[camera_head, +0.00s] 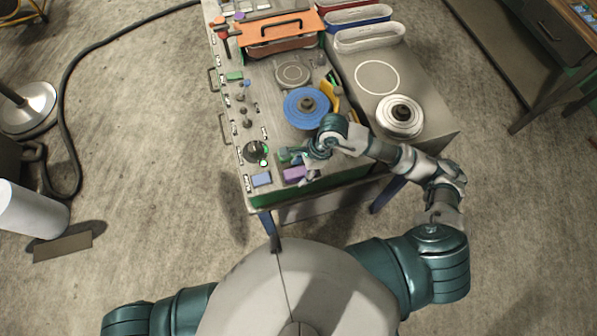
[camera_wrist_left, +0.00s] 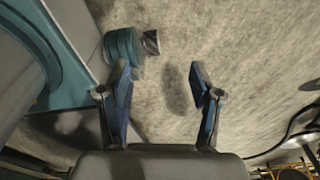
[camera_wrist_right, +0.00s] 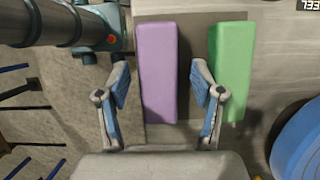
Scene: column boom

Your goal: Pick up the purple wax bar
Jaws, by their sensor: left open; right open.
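The purple wax bar (camera_head: 295,173) lies near the front edge of the workbench in the head view. In the right wrist view the purple bar (camera_wrist_right: 157,70) stretches away between the fingers, nearer the left one. My right gripper (camera_wrist_right: 160,82) is open, with its fingers on either side of the bar's near part; I cannot tell if they touch it. In the head view my right gripper (camera_head: 300,160) is over the bar and partly hides it. My left gripper (camera_wrist_left: 163,78) is open and empty above the bare floor.
A green bar (camera_wrist_right: 230,70) lies right of the purple bar, close to my right finger.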

